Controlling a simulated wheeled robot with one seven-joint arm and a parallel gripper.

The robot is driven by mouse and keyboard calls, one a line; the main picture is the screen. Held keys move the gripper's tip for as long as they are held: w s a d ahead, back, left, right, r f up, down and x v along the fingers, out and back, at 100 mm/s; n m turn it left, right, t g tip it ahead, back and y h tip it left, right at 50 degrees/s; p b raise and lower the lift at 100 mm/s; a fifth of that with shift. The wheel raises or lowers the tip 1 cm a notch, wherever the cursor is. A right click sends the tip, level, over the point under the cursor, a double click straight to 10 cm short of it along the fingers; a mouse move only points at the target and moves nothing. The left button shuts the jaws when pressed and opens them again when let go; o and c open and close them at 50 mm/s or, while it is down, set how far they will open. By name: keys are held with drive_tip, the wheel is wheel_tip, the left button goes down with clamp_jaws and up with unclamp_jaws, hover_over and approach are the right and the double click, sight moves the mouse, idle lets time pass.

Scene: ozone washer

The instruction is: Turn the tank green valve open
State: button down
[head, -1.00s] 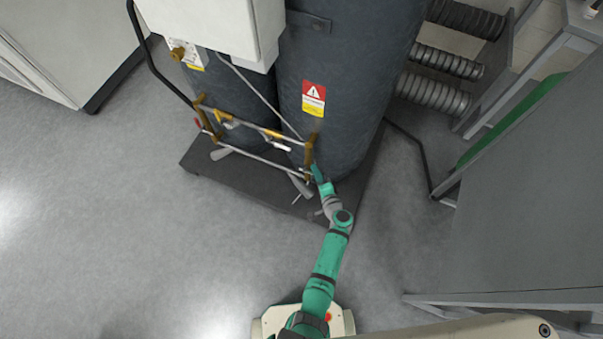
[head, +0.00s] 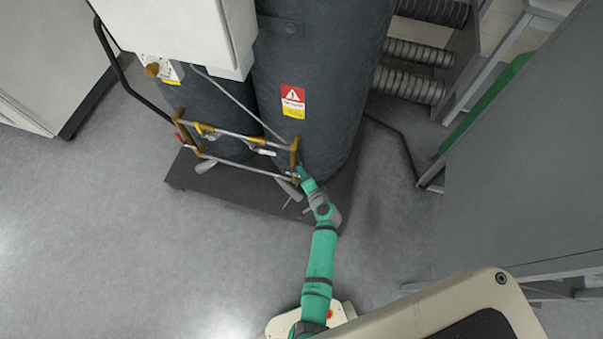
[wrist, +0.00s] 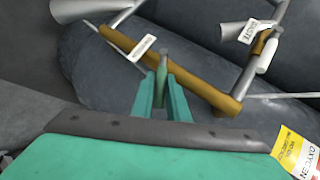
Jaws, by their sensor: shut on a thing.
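The green valve handle (wrist: 162,68) shows in the wrist view as a short, thin grey-green stem beside the brass pipe (wrist: 202,87). My gripper (wrist: 161,88) is shut on it, with one green finger on each side. In the head view my gripper (head: 301,172) is at the lower right end of the brass and grey pipework (head: 295,150), in front of the right dark tank (head: 318,60). The valve handle is too small and covered to make out there. How far it is turned I cannot tell.
The left dark tank (head: 212,108) stands beside the right one on a dark base plate (head: 225,192). A white box (head: 190,35) hangs in front of them. A grey panel (head: 520,170) stands close on the right. The floor (head: 110,240) at the left is clear.

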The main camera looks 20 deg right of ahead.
drive_tip(key=shift+a, duration=0.1)
drive_tip(key=c, duration=1.7)
unclamp_jaws()
drive_tip(key=shift+s, duration=0.1)
drive_tip(key=v, duration=1)
drive_tip(key=shift+s+r, duration=0.2)
drive_tip(key=shift+s, duration=0.05)
